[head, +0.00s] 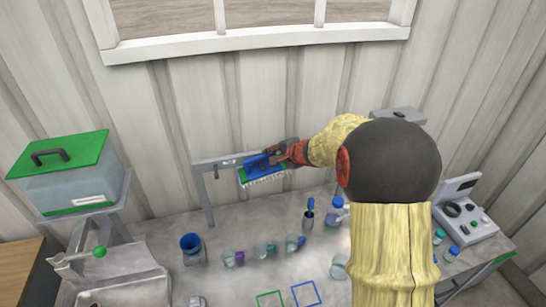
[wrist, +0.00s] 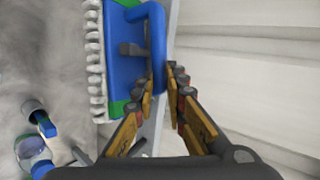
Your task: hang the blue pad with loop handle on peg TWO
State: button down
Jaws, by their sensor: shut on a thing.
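The blue pad (head: 264,171), with green ends and a white bristly fringe, is at the grey rail (head: 214,162) on the back wall side. In the wrist view the pad (wrist: 118,70) has a blue loop handle (wrist: 157,45) at its right. My gripper (head: 281,155) is at the pad's upper right; in the wrist view its fingertips (wrist: 164,82) close on the handle's lower part. A grey stub (wrist: 131,49) shows within the loop; I cannot tell whether it is a peg through it. Peg numbers are unreadable, and the pad hides part of the rail.
Below on the bench stand a blue cup (head: 190,243) and several small containers. A green-lidded bin (head: 66,176) stands at left, and a grey instrument (head: 467,218) at right. Green and blue outlined squares mark the bench front. My arm hides the right-centre.

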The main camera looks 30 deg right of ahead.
jog(key=shift+w, duration=0.15)
jog(key=c, duration=2)
grip_release()
jog(key=shift+w+d, duration=0.1)
jog(key=shift+o, duration=1.3)
jog(key=shift+o, duration=0.3)
jog(key=shift+f, duration=0.1)
jog(key=o, duration=0.7)
jog(key=p+v, duration=0.1)
jog(key=v, duration=0.8)
